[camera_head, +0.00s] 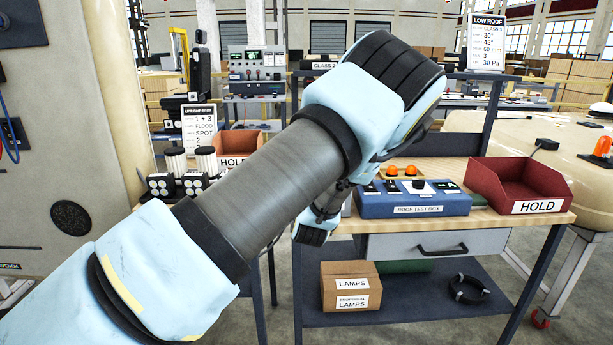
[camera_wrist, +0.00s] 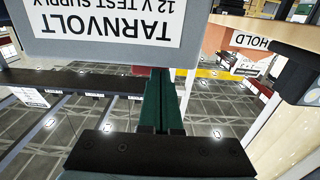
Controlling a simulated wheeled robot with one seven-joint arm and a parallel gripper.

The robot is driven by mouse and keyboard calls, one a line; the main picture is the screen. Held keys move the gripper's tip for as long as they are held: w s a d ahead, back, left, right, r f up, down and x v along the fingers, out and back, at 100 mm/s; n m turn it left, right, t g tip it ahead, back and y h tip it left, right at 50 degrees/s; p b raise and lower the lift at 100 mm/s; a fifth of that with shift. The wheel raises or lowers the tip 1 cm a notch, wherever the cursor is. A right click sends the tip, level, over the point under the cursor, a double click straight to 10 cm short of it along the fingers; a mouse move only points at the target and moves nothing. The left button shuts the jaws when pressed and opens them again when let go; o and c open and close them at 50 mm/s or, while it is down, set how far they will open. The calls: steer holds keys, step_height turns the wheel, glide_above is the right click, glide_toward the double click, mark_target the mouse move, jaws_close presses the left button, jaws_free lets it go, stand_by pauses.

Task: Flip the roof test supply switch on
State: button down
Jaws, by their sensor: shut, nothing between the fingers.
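A grey unit (camera_wrist: 120,57) labelled "TARNVOLT 12 V TEST SUPPLY" fills the upper left of the wrist view, its label upside down. My gripper (camera_wrist: 161,82) is shut and empty, its dark green fingers reaching to the lower picture edge of this unit. I cannot tell whether they touch it. No supply switch can be made out on the visible part of the unit. In the head view my arm covers the gripper's fingers, and I cannot make out the supply there. The blue roof test box (camera_head: 414,206) stands on the bench, with small switches and a dark knob on top.
A red HOLD bin (camera_head: 520,184) stands right of the test box on the wooden bench (camera_head: 500,223). Two orange lamps (camera_head: 401,171) sit behind the box. A lamps carton (camera_head: 350,287) is on the lower shelf. Another HOLD bin (camera_head: 228,142) and several lamps stand at left.

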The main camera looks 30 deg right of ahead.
steer(key=shift+w+d, duration=0.1)
steer(key=shift+w, duration=0.15)
steer(key=shift+f+h, duration=0.1)
steer(key=shift+h, duration=0.2)
steer(key=shift+w+a+m+g+h+b, duration=0.25)
steer(key=shift+m+g+h+b, duration=0.45)
steer(key=shift+m+h+b, duration=0.15)
steer(key=m+g+h+b, duration=0.1)
steer(key=w+m+g+h+b, duration=0.1)
steer(key=m+g+h+b, duration=0.1)
steer(key=shift+w+a+f+h, duration=0.1)
steer(key=shift+w+a+h, duration=0.05)
steer(key=shift+a+h, duration=0.25)
steer(key=m+g+h+b, duration=0.1)
steer(key=g, duration=0.1)
steer(key=w+m+g+h+b, duration=0.1)
steer(key=m+g, duration=0.1)
steer(key=m+g+h+b, duration=0.1)
steer(key=g, duration=0.1)
steer(key=shift+w+m+h, duration=0.25)
steer(key=shift+m, duration=0.1)
steer(key=shift+w+d+b, duration=0.2)
steer(key=shift+w+b, duration=0.45)
steer(key=shift+b, duration=0.75)
steer(key=shift+r, duration=0.2)
steer(key=b+v, duration=0.2)
steer(key=v, duration=0.8)
steer(key=shift+s+a, duration=0.15)
steer(key=shift+a, duration=0.25)
